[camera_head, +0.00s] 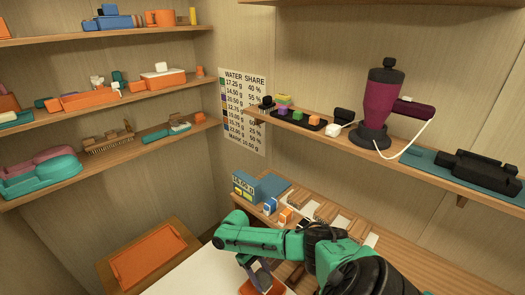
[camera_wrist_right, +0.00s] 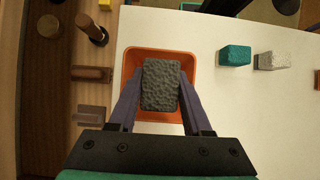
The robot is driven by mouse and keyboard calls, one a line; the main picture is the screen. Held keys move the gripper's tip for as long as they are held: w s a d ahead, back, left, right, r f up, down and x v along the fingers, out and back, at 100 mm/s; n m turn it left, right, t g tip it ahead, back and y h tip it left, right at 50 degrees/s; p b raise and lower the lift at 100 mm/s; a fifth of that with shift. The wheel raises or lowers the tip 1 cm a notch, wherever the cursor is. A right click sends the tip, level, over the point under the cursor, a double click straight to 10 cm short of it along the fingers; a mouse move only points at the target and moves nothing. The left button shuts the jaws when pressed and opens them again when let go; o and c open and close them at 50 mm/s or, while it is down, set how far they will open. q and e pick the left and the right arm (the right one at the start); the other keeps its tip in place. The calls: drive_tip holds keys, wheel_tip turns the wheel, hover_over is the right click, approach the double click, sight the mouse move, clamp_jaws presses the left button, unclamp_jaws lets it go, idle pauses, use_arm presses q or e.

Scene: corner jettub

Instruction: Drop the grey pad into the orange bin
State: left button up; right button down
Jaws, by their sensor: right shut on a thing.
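The grey pad (camera_wrist_right: 160,84) is a rough-textured block between the two purple fingers of my right gripper (camera_wrist_right: 160,92) in the right wrist view. My right gripper is shut on it. The orange bin (camera_wrist_right: 130,62) lies behind the pad in that view, and the pad overlaps its opening. The height between pad and bin is hard to judge. In the head view my right gripper (camera_head: 259,277) is at the bottom edge, with a part of the orange bin (camera_head: 278,287) beside it; the pad cannot be made out there. My left gripper is not in view.
The white table top (camera_head: 195,274) holds a teal block (camera_wrist_right: 235,55) and a light grey block (camera_wrist_right: 272,61) right of the bin. A wooden shelf with brown pieces (camera_wrist_right: 93,73) runs along the left of the wrist view. An orange tray (camera_head: 148,256) lies further left.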

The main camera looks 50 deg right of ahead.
drive_tip(key=shift+f+b, duration=2.35)
drive_tip(key=shift+f, duration=0.9)
drive_tip(key=shift+f+b, duration=2.05)
drive_tip(key=shift+f, duration=0.45)
drive_tip(key=shift+c, duration=1.3)
unclamp_jaws()
drive_tip(key=v, duration=1.4)
drive_tip(key=shift+r, duration=0.3)
drive_tip(key=shift+w, duration=0.1)
